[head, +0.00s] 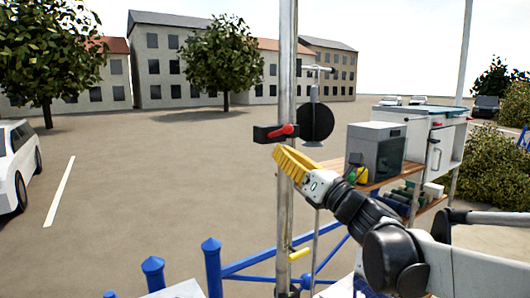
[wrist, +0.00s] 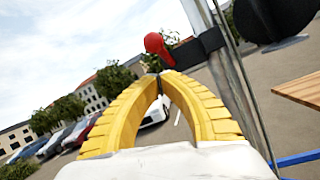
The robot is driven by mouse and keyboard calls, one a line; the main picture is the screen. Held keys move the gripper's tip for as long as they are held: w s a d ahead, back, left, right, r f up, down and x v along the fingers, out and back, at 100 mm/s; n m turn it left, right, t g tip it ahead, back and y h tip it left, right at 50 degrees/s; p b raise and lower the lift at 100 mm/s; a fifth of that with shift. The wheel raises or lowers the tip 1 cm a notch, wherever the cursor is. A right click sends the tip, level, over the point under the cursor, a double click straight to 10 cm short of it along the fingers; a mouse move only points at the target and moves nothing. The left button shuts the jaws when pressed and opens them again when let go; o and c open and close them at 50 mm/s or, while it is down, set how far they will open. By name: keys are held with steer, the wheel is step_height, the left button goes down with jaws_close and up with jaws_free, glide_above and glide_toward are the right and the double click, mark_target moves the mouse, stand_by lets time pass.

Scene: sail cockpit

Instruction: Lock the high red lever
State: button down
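The high red lever (head: 283,131) sits on a black housing (head: 264,134) clamped to a vertical metal pole. In the wrist view the red lever (wrist: 157,46) points up and left from the black housing (wrist: 204,45). My gripper (head: 278,149) is just below the lever in the head view. In the wrist view the two yellow fingers of my gripper (wrist: 164,74) come together at the tips, with nothing seen between them. The tips appear just below the lever; whether they touch it I cannot tell.
A black disc (head: 316,121) is right of the pole (head: 287,60). A wooden shelf (head: 377,178) with a grey box (head: 376,151) stands further right. Blue railings (head: 212,268) and a low yellow handle (head: 299,254) are below. Left of the lever is open.

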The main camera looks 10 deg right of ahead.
step_height(320, 180, down, 4)
steer(key=a+b, duration=0.1)
steer(key=b, duration=0.3)
steer(key=s+d, duration=0.5)
steer(key=s, duration=0.3)
steer(key=s+d+f+m+g+h+b, duration=0.1)
steer(key=d+f+m+h+b, duration=0.35)
steer(key=f+m+b, duration=0.6)
steer(key=s+d+f+m+h+b, duration=0.1)
steer(key=d+f+m+h+b, duration=0.2)
steer(key=f+m+h+b, duration=0.7)
steer(key=s+d+f+m+g+h+b, duration=0.1)
steer(key=s+d+f+m+b, duration=0.15)
steer(key=f+m, duration=0.9)
steer(key=s+a+f+m+g+y+b, duration=0.1)
steer(key=s+a+f+m+g+b, duration=0.1)
steer(key=f, duration=1)
steer(key=s+a+f+m+g+y+b, duration=0.1)
steer(key=s+a+f+m+g+b, duration=0.1)
steer(key=s+f+b, duration=0.5)
steer(key=s+a+f+m+g+y+b, duration=0.1)
steer(key=s+a+f+m+g+b, duration=0.2)
steer(key=f, duration=1.5)
steer(key=s+g+b, duration=0.1)
steer(key=s+g, duration=0.1)
steer(key=s, duration=0.1)
steer(key=shift+f+m+b, duration=0.3)
steer(key=shift+f+b, duration=0.05)
steer(key=shift+b, duration=0.05)
